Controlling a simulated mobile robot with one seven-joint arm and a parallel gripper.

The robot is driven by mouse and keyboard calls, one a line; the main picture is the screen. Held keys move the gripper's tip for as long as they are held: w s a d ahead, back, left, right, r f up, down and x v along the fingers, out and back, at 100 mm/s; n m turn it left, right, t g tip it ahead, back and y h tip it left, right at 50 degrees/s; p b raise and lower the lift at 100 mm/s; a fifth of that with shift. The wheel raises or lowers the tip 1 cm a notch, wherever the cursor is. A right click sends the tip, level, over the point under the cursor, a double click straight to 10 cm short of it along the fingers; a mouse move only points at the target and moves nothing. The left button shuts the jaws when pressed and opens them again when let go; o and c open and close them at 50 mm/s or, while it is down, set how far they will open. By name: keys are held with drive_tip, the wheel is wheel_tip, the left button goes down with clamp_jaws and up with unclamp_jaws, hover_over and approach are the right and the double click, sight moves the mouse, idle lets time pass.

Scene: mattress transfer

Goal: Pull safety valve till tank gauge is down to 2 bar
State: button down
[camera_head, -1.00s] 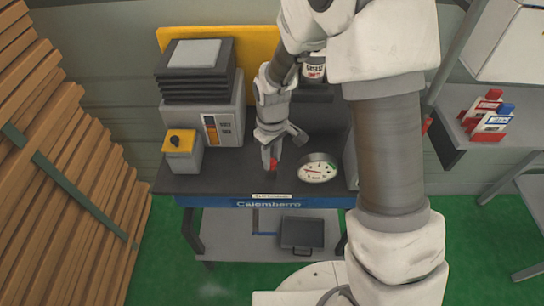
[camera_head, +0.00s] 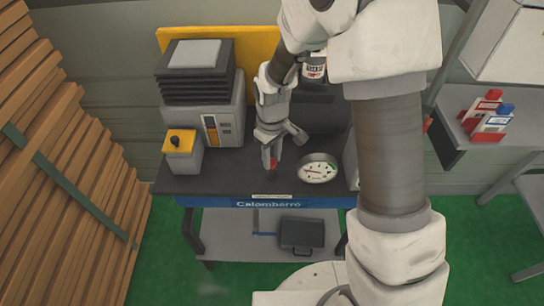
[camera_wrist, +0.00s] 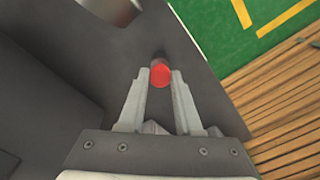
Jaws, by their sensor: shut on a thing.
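The safety valve's red knob (camera_wrist: 160,75) sits between the fingertips of my gripper (camera_wrist: 158,82) in the wrist view. In the head view, my gripper (camera_head: 271,160) points down at the bench, shut on the red knob (camera_head: 273,164), which is mostly hidden by the fingers. The tank gauge (camera_head: 318,168) is a round white dial with a red needle, just right of my gripper. The needle lies in the left part of the dial. Its numbers are too small to read.
A grey machine (camera_head: 222,105) and a yellow box with a black knob (camera_head: 181,145) stand left on the dark bench (camera_head: 225,184). A black case (camera_head: 302,233) lies on the lower shelf. Wooden slats (camera_head: 60,180) are at the left. Red and blue items (camera_head: 490,118) sit on a right-hand shelf.

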sight(272, 161)
drive_tip(key=shift+r, duration=0.7)
drive_tip(key=c, duration=0.6)
unclamp_jaws()
wheel_tip(272, 161, up, 17)
drive_tip(key=shift+r+p, duration=0.2)
drive_tip(key=shift+p, duration=0.3)
